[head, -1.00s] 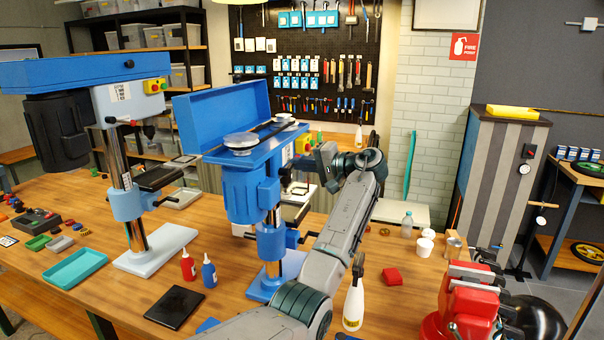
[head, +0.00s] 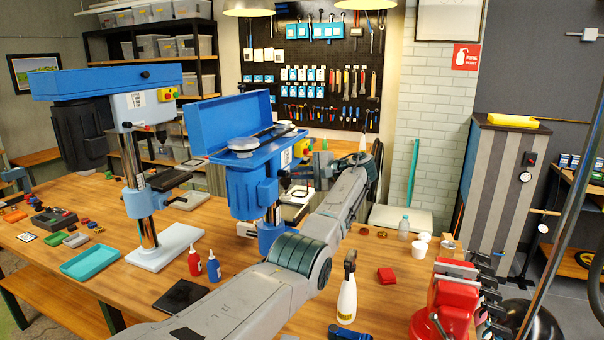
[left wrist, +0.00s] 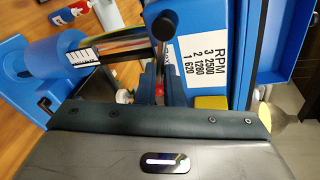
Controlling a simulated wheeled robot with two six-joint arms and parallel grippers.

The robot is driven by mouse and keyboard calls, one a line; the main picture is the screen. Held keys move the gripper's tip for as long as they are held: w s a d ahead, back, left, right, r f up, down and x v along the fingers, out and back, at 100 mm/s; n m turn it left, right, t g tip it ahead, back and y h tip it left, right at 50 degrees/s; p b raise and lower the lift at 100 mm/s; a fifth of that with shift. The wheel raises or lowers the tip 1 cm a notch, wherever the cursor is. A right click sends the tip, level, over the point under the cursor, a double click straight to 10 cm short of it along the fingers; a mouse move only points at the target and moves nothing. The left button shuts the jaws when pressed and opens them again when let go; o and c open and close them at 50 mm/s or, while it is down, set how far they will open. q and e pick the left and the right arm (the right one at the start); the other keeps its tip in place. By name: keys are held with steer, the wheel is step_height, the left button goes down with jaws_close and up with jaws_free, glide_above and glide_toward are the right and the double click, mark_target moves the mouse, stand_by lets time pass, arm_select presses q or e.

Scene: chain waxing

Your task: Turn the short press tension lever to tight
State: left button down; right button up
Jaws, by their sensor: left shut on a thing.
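The short press (head: 235,185) is the blue drill press in the middle of the table, with its long top cover standing open. My left gripper (head: 318,165) is at the right side of its head, partly hidden behind my arm. In the left wrist view the gripper (left wrist: 162,78) is shut on a dark lever with a round black end (left wrist: 163,25), apparently the tension lever. The lever lies beside the white RPM label (left wrist: 203,48) on the blue head. A small red part shows between the fingers. The lever cannot be made out in the head view. My right gripper is out of view.
A taller blue press (head: 133,165) stands to the left.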

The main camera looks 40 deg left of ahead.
arm_select(q)
steer(key=shift+a, duration=0.15)
steer(key=c, duration=1.8)
jaws_free()
steer(key=shift+o, duration=1.3)
steer(key=shift+s+a+f, duration=0.1)
steer(key=shift+a, duration=0.1)
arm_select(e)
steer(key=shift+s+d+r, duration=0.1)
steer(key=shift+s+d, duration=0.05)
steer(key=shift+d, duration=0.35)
